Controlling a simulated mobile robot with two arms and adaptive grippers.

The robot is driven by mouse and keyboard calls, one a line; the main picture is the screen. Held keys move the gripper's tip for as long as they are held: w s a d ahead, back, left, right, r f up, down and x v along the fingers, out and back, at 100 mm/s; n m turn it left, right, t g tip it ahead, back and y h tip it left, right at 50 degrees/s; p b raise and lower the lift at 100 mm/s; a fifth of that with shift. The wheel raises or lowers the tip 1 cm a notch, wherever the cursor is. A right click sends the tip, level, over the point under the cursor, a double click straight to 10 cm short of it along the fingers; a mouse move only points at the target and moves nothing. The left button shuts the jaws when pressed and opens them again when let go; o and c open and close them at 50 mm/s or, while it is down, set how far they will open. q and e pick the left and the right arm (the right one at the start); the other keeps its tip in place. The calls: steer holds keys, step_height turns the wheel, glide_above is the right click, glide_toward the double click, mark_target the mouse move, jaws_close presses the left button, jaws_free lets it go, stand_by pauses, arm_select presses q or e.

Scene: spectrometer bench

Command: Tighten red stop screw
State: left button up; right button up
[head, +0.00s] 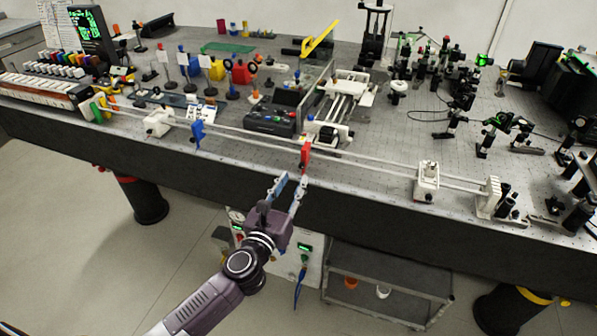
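The red stop screw (305,153) sits on the long pale rail (258,139) along the front of the bench, near the middle of the head view. It is a small upright red piece; its lower end comes close to the right fingertip in the picture. My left gripper (293,179) reaches up from below in front of the bench edge. Its two fingers are spread with a gap between them and nothing in it. I cannot tell whether the right fingertip touches the red piece. My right gripper is not in view.
A blue stop (197,134) stands on the same rail to the left. White carriages (427,181) and (159,122) sit on it. A dark control box (270,119) lies behind the red piece. Below the bench are a panel (312,252) and a grey cart (385,290).

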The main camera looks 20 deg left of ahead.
mark_target(301, 167)
arm_select(q)
steer(key=w, duration=0.5)
steer(key=shift+d, duration=0.15)
jaws_close()
